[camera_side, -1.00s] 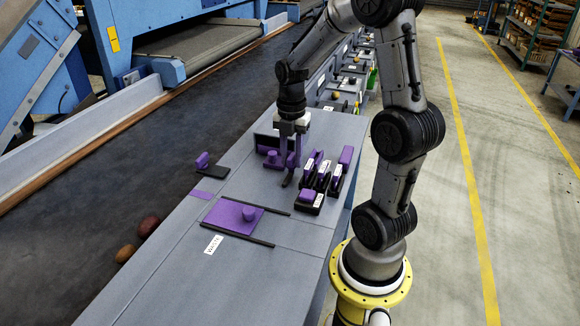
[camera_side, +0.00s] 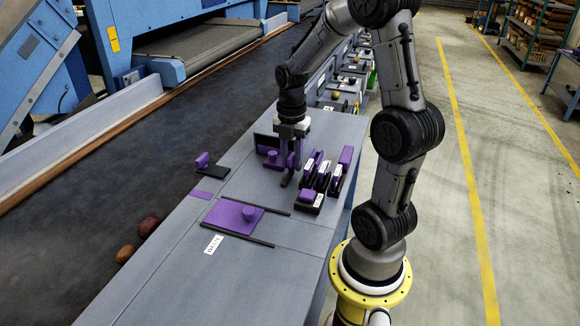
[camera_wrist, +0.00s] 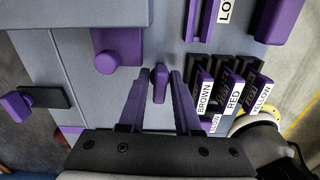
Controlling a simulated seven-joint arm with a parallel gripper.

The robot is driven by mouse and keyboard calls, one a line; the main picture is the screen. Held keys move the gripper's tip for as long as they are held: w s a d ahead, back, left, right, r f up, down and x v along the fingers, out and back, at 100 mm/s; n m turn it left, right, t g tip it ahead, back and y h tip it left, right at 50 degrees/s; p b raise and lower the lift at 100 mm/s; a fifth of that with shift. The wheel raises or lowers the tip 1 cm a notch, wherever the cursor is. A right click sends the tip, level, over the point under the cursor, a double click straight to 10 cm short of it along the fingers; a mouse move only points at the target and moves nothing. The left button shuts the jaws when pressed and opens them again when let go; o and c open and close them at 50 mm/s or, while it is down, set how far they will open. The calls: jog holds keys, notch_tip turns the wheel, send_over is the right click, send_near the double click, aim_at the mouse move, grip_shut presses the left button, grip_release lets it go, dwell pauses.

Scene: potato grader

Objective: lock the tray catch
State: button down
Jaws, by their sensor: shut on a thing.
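My gripper (camera_side: 290,166) is low over the grey bench, left of the labelled purple pieces. In the wrist view its two purple fingers (camera_wrist: 159,84) stand on either side of a small upright purple handle (camera_wrist: 159,76), and it is shut on this handle. The handle looks like the tray catch, but no label on it is readable. Just left of it is a purple plate with a round knob (camera_wrist: 108,62), whose knob also shows in the side view (camera_side: 271,155). The fingers hide most of the handle in the side view.
Purple pieces labelled BROWN (camera_wrist: 204,96), RED (camera_wrist: 233,96) and YELLOW (camera_wrist: 262,98) stand close on the right. A purple plate with a knob (camera_side: 228,213) lies between dark rails nearer the camera. A black block with a purple knob (camera_side: 211,170) sits at the bench's left edge.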

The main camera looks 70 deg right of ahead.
aim_at(292, 156)
jog(key=m, duration=0.4)
jog(key=shift+m, duration=0.4)
jog(key=m, duration=0.4)
jog(key=c, duration=1.1)
grip_release()
jog(key=shift+r, duration=0.1)
jog(key=shift+r, duration=2.45)
jog(key=shift+m, duration=0.3)
